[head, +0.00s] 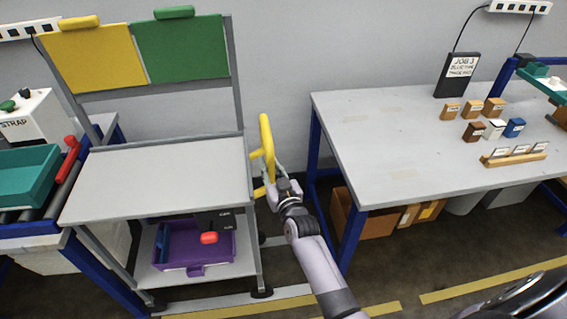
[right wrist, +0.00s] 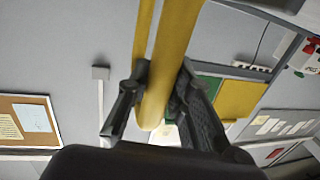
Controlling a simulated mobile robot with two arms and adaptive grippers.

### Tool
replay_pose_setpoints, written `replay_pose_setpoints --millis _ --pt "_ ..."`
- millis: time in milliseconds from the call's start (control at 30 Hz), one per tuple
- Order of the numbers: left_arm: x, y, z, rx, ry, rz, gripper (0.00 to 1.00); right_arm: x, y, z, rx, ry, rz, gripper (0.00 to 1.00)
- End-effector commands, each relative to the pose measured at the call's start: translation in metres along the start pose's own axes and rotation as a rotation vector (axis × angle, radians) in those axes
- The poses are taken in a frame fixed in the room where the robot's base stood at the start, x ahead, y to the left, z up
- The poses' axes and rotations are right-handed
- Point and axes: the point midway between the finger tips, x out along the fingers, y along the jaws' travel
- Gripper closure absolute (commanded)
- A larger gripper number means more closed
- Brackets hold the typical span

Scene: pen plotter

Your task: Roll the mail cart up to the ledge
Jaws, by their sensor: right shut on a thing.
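The grey cart (head: 165,178) stands left of centre in the head view, with a flat bare top, a lower shelf and small dark wheels. A yellow bar handle (head: 267,148) rises at its right side. My right gripper (head: 283,181) is at this handle. In the right wrist view, its dark fingers (right wrist: 158,105) sit on both sides of the yellow handle (right wrist: 172,60), shut on it. My left gripper is not in view. I cannot tell which surface is the ledge.
A purple bin (head: 196,248) sits on the cart's lower shelf. A conveyor with a teal tray (head: 24,178) is close on the left. A grey workbench (head: 375,140) with small boxes stands on the right, past a narrow gap. Yellow tape (head: 480,288) marks the floor.

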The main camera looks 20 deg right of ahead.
Motion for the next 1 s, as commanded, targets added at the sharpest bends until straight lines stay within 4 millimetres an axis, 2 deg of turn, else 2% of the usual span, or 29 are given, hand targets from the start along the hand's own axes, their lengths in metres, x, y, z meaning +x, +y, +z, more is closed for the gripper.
replay_pose_setpoints --millis 467,500,800,1000 --pt "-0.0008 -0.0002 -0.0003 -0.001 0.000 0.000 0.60 0.0012 -0.0082 0.0003 0.001 0.001 -0.001 1.00" --pt "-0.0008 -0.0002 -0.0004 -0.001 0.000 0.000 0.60 0.0012 -0.0083 0.0003 0.001 0.001 -0.002 0.79" --pt "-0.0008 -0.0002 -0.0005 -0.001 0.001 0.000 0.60 0.0012 -0.0071 0.0004 0.001 0.000 0.000 0.59" --pt "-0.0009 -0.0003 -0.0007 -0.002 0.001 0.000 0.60 0.0012 -0.0060 0.0003 0.000 0.001 0.001 0.59"
